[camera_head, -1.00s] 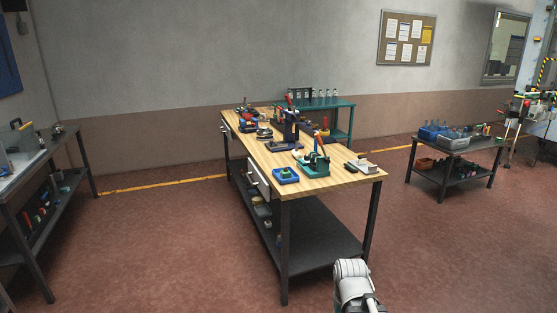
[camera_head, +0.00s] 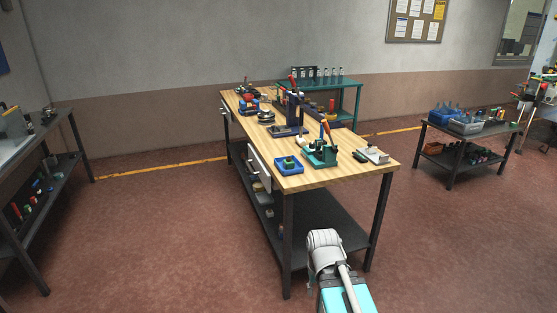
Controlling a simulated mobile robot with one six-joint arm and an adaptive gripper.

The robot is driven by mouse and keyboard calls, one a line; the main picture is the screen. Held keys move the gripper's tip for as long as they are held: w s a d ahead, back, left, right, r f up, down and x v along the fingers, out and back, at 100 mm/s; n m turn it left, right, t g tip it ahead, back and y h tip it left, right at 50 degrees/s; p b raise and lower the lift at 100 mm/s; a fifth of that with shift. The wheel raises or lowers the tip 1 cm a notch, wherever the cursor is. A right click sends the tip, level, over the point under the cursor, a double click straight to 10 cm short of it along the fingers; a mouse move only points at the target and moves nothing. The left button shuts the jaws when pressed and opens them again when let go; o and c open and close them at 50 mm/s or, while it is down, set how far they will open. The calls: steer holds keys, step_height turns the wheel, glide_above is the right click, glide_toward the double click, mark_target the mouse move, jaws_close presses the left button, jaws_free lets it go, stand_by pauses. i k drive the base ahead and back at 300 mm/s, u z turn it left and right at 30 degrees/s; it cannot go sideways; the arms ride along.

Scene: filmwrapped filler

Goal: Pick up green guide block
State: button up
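A small green block (camera_head: 289,162) sits in a blue tray (camera_head: 280,171) near the front left corner of the wooden-topped workbench (camera_head: 315,180). It may be the green guide block, but it is too small to tell for sure. A larger green fixture (camera_head: 319,156) with an orange-red handled tool stands just right of the tray. Part of my own arm shows at the bottom of the picture, in front of the bench and below its top. My gripper is not in view.
The bench top also holds a dark blue press (camera_head: 291,118), a grey metal piece (camera_head: 373,155) and several tools. Dark tables stand at left (camera_head: 68,119) and right (camera_head: 468,135). A teal table (camera_head: 347,84) stands behind the bench. The floor left of the bench is clear.

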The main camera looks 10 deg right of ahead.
mark_target(288, 165)
steer(key=u, duration=0.2)
steer(key=i, duration=1.55)
steer(key=u, duration=0.2)
